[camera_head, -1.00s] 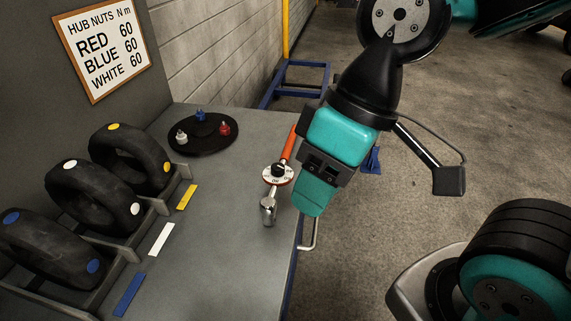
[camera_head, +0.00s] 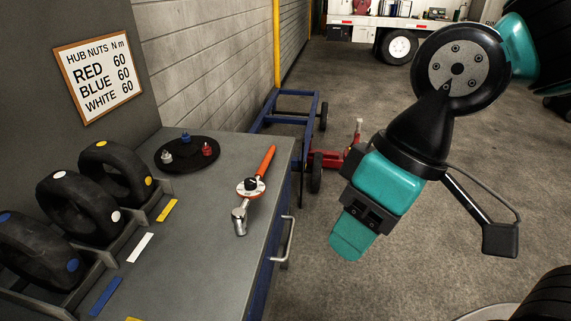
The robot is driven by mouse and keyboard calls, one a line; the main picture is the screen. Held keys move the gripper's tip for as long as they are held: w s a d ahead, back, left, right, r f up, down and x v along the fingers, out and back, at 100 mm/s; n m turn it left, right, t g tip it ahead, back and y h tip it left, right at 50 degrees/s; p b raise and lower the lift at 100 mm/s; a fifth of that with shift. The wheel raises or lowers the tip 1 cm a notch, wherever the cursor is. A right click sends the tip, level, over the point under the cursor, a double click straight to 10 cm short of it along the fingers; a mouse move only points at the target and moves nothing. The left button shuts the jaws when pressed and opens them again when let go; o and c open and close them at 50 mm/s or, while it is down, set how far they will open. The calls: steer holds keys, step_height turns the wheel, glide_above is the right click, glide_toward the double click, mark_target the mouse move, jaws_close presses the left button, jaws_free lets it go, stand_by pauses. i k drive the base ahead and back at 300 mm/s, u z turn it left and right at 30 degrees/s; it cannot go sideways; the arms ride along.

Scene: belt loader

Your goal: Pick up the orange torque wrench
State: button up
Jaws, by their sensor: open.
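The orange torque wrench (camera_head: 266,162) lies on the grey workbench top (camera_head: 190,270), near its right edge. It has an orange handle, a white round dial with a black knob, and a silver socket head towards me. My gripper (camera_head: 352,240) is teal and black and hangs right of the bench, over the floor. It is open and apart from the wrench. Its fingertips point down and left, and the gap between them is hard to see from here.
A black round tray (camera_head: 180,165) holds white, blue and red hub nuts. Black tyres (camera_head: 75,210) stand in a rack at left, beside coloured strips. A drawer handle (camera_head: 285,245) sticks out at the bench front. A blue cart (camera_head: 290,110) stands behind.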

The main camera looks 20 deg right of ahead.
mark_target(238, 216)
steer(key=z, duration=0.15)
steer(key=i, duration=0.9)
steer(key=u, duration=0.45)
